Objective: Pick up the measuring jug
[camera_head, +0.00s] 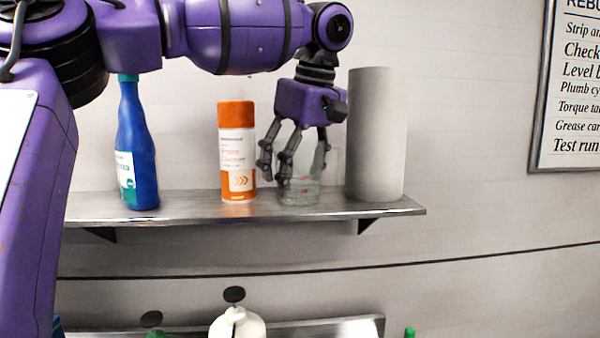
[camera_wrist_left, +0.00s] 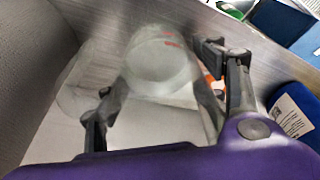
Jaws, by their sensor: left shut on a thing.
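The measuring jug (camera_head: 300,190) is clear and stands upright on the metal shelf, between the orange and white can and the grey cylinder. In the left wrist view the jug (camera_wrist_left: 158,68) lies between the fingers, with faint red marks near its rim. My left gripper (camera_head: 286,178) reaches down from above and is shut on the jug, one finger on either side. The fingers hide part of the jug's wall. My right gripper is in neither view.
The orange and white can (camera_head: 237,150) stands just left of the jug, and the grey cylinder (camera_head: 377,135) close on its right. A blue bottle (camera_head: 136,150) stands further left. The shelf (camera_head: 330,208) ends right of the cylinder. A white container (camera_head: 238,323) shows on a lower shelf.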

